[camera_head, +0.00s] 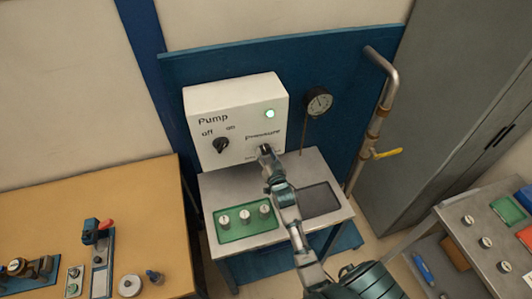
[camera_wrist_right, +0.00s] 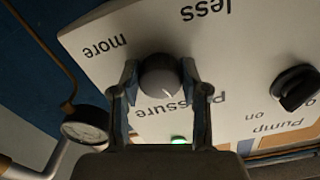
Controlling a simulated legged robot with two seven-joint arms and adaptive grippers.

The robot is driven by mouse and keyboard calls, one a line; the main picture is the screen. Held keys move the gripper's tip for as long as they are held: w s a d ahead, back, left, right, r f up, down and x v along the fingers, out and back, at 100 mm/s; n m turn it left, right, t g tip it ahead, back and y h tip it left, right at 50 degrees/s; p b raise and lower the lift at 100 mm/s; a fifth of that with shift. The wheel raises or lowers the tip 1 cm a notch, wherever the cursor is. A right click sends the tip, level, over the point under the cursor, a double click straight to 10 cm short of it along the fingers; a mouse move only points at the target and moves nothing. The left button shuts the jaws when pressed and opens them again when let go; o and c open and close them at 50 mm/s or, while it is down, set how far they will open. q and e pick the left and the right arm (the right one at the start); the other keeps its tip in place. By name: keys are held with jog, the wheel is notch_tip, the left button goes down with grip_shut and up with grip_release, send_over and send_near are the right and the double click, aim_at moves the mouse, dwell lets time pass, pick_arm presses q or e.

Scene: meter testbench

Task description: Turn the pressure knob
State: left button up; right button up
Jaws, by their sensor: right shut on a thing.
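The white pump box (camera_head: 235,108) stands at the back of the small metal bench. The round dark pressure knob (camera_wrist_right: 160,76) is on its face, between the "more" and "less" labels in the right wrist view. My right gripper (camera_wrist_right: 161,90) has one finger on each side of this knob and is shut on it. In the head view, the right gripper (camera_head: 266,152) reaches the lower right of the box and largely hides the knob. My left gripper is not in view.
The black pump switch (camera_head: 221,145) is left of my right gripper. A green lamp (camera_head: 270,114) is lit above it. A pressure gauge (camera_head: 318,101) and a pipe with a yellow valve handle (camera_head: 387,153) are to the right. A green tray (camera_head: 246,222) lies on the bench left of my arm.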

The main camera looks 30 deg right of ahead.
jog(key=o, duration=1.1)
jog(key=shift+o, duration=0.2)
jog(key=v, duration=1.2)
jog(key=shift+d+f, duration=0.1)
jog(key=shift+f, duration=0.05)
